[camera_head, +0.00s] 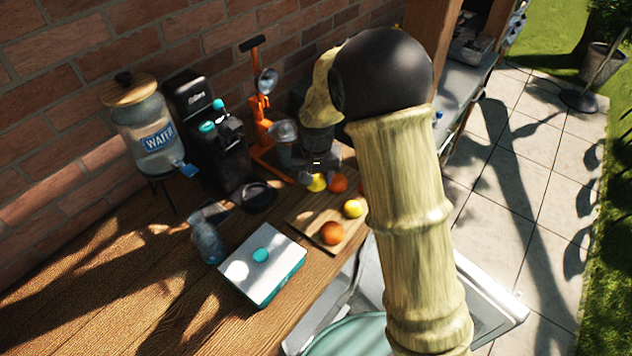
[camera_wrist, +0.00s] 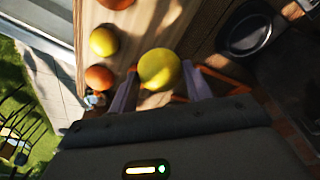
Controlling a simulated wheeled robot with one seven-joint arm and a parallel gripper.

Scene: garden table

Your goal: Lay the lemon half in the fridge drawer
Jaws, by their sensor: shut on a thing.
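The lemon half (camera_wrist: 159,68) is a yellow rounded piece between my gripper's fingertips (camera_wrist: 160,84) in the wrist view. My gripper is shut on it. In the head view my gripper (camera_head: 318,165) is over the far end of the wooden board (camera_head: 308,217), with the yellow lemon half (camera_head: 316,184) just below it. I cannot tell whether the lemon half still touches the board. A white, open, drawer-like part (camera_head: 490,305) shows beside the table, partly hidden by my arm; it may be the fridge drawer.
Oranges (camera_head: 332,232) and another yellow fruit (camera_head: 353,208) lie on the board. An orange juicer press (camera_head: 262,110), black coffee machine (camera_head: 210,130), water dispenser (camera_head: 145,130), glass (camera_head: 207,240) and white-topped box (camera_head: 262,263) stand around. The table's front left is clear.

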